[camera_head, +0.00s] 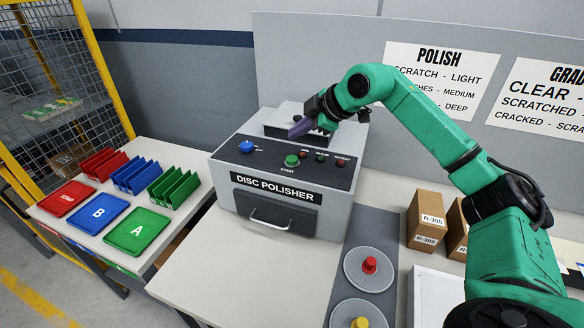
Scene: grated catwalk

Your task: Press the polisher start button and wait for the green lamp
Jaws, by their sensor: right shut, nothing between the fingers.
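The grey disc polisher (226,166) stands on the bench. Its dark sloped panel carries a green start button (291,160), a blue knob (246,147) and small lamps. The middle lamp (322,157) looks dark green and does not appear lit. A reddish lamp (341,161) sits to its right. My right gripper (299,129) is shut and empty. It appears above the panel's back edge, behind the start button in the picture and apart from it. It covers part of the polisher's top. My left gripper is not in view.
Two grey discs with a red knob (369,265) and a yellow knob (360,322) lie on a dark strip. Cardboard boxes (426,219) stand to the right. A side table holds red, blue (96,214) and green trays and racks. The bench front left is clear.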

